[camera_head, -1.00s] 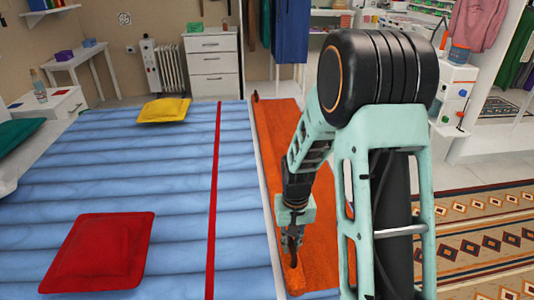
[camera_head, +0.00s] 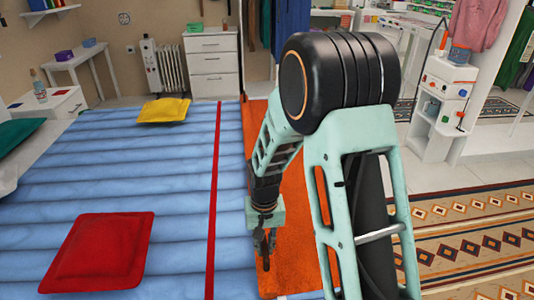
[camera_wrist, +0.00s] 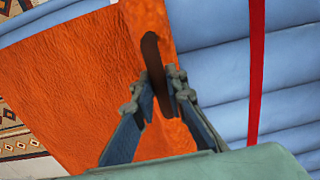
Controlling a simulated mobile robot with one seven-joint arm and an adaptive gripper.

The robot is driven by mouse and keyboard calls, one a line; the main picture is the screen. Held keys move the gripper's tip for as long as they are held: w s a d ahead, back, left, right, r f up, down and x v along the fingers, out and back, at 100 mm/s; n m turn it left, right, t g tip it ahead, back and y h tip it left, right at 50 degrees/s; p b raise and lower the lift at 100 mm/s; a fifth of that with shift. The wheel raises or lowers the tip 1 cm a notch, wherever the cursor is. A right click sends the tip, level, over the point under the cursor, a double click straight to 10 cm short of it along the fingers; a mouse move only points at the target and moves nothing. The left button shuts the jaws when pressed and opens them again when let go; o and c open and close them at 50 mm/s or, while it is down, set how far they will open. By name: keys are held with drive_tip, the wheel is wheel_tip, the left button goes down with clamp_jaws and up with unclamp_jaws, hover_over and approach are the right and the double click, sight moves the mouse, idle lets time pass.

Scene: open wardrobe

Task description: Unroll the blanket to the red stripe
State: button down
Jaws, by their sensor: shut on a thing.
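The orange blanket (camera_head: 297,250) lies on the right side of the blue quilted bed, and it also shows in the wrist view (camera_wrist: 70,75). The red stripe (camera_head: 214,170) runs along the bed to the left of the blanket, with a narrow blue strip between them. In the wrist view the stripe (camera_wrist: 256,70) is at the right. My gripper (camera_head: 265,248) is at the blanket's near left edge, shut on a dark brown strip or bar (camera_wrist: 152,55) at that edge. The arm hides part of the blanket.
A red cushion (camera_head: 100,252) and a yellow cushion (camera_head: 163,110) lie on the bed left of the stripe. A white drawer unit (camera_head: 212,65) and a radiator (camera_head: 167,65) stand behind the bed. A patterned rug (camera_head: 475,240) covers the floor at the right.

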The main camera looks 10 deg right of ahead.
drive_tip(key=shift+a, duration=0.25)
drive_tip(key=shift+a, duration=4.1)
drive_tip(key=shift+a, duration=3.9)
drive_tip(key=c, duration=1.6)
unclamp_jaws()
drive_tip(key=shift+r, duration=0.1)
